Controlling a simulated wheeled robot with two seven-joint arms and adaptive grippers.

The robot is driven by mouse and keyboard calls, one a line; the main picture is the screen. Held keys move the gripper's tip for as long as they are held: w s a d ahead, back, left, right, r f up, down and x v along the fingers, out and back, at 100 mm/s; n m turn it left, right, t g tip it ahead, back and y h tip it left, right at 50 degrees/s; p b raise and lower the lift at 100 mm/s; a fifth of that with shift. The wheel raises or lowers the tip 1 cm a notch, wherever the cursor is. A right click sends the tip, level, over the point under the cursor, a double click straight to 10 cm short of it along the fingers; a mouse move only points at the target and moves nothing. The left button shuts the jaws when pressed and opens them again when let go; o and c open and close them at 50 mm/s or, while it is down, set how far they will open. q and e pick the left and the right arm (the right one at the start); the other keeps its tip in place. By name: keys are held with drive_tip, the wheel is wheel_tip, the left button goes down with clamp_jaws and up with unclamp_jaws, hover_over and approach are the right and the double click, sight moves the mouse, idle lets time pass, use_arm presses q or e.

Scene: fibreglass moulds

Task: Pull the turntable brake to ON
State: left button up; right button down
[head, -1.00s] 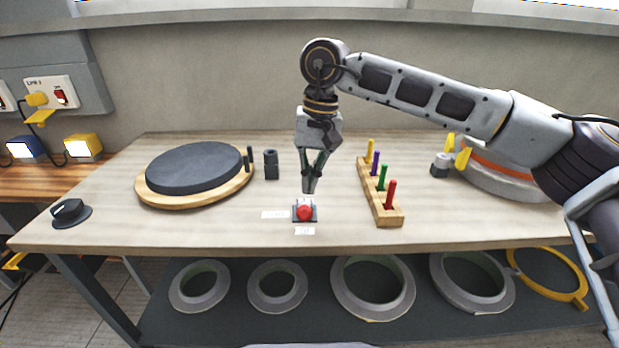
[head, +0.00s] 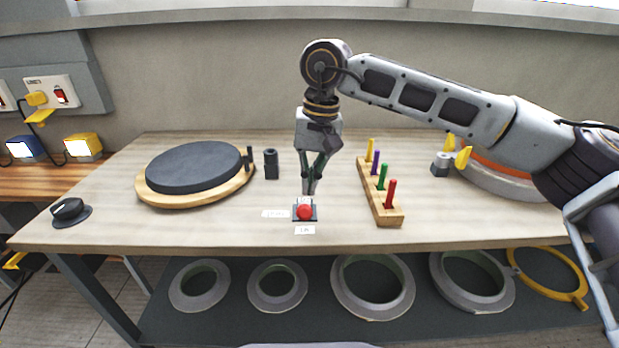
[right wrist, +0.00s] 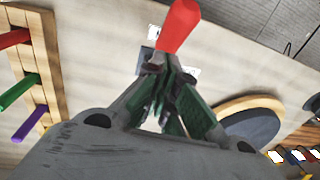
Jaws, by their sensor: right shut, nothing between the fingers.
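The brake's red handle (head: 305,212) sits on a small grey base at the front middle of the table. White labels (head: 305,230) lie in front of it and to its left, too small to read surely. My right gripper (head: 309,192) points down just behind the handle, shut and empty. In the right wrist view, the red handle (right wrist: 179,25) stands just beyond the fingertips (right wrist: 165,66); I cannot tell whether they touch. The turntable, a dark disc (head: 195,168) on a wooden base, is at the left. My left gripper is not in view.
A wooden rack (head: 385,214) with coloured pegs stands right of my gripper. A black cylinder (head: 271,165) stands behind left, and a black knob (head: 70,211) at the left edge. A round mould (head: 510,180) lies at the right.

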drive_tip(key=shift+r, duration=0.1)
idle(0.3)
wheel_tip(320, 180, up, 12)
drive_tip(key=d, duration=0.1)
drive_tip(key=shift+d, duration=0.3)
idle(0.3)
idle(0.4)
use_arm(q)
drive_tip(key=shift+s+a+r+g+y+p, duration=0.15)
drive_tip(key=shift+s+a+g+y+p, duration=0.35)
drive_tip(key=shift+p, duration=1)
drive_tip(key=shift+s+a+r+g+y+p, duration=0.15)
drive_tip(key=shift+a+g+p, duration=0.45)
drive_tip(key=shift+p, duration=0.9)
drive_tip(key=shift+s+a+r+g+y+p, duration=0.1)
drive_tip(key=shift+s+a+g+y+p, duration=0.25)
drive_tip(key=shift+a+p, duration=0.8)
use_arm(e)
wheel_tip(320, 180, up, 9)
drive_tip(key=shift+p, duration=0.35)
use_arm(q)
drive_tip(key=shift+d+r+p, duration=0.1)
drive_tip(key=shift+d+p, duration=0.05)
drive_tip(key=shift+p, duration=0.4)
use_arm(e)
drive_tip(key=shift+r, duration=0.45)
